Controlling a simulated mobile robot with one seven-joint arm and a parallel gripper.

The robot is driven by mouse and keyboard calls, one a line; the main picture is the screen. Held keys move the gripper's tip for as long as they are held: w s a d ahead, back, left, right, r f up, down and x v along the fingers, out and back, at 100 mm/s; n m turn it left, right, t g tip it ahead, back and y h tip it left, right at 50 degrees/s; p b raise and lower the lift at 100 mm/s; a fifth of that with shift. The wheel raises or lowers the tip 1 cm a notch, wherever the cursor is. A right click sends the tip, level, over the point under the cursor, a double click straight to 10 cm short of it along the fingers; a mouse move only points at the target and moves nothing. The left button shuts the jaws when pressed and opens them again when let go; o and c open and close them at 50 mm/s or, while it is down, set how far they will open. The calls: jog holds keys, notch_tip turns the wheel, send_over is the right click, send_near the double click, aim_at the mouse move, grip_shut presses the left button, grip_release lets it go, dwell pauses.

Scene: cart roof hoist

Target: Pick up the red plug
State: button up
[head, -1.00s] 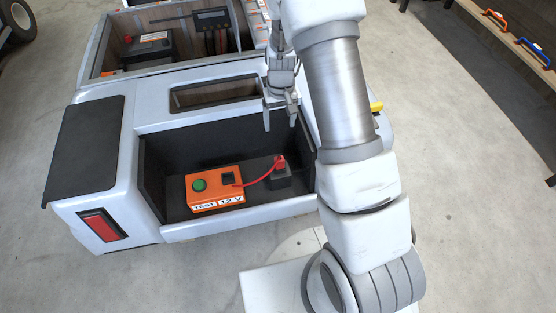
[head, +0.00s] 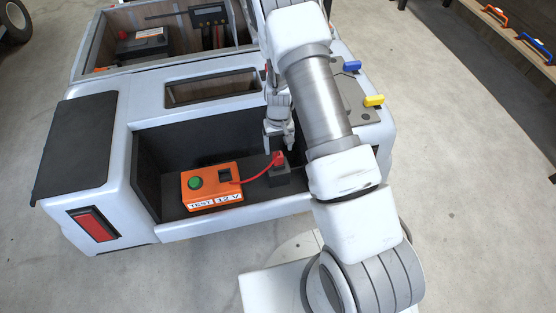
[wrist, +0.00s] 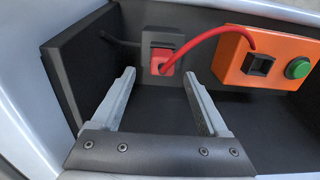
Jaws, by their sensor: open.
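The red plug (head: 279,157) sits on a dark grey socket block (head: 280,176) in the cart's black recess. A red cable (head: 256,176) runs from it to the orange test box (head: 213,187). In the wrist view the red plug (wrist: 163,63) shows on the front of the grey block (wrist: 160,42), beyond the fingertips and roughly between them. My gripper (wrist: 158,78) is open and empty, one finger on each side. In the head view my gripper (head: 279,149) is just above and behind the plug, partly hidden by my arm.
The orange box has a green button (head: 195,183) and a black socket. Recess walls (head: 147,170) stand close around. Blue (head: 352,66) and yellow (head: 373,100) levers stick up at the cart's right. A battery (head: 140,45) lies in the rear compartment.

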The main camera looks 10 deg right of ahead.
aim_at(278, 154)
jog(key=f+b, duration=0.1)
jog(key=f, duration=0.1)
jog(key=f+b, duration=0.1)
jog(key=f, duration=0.2)
jog(key=shift+s+a, duration=0.15)
jog(key=shift+s, duration=0.05)
grip_shut()
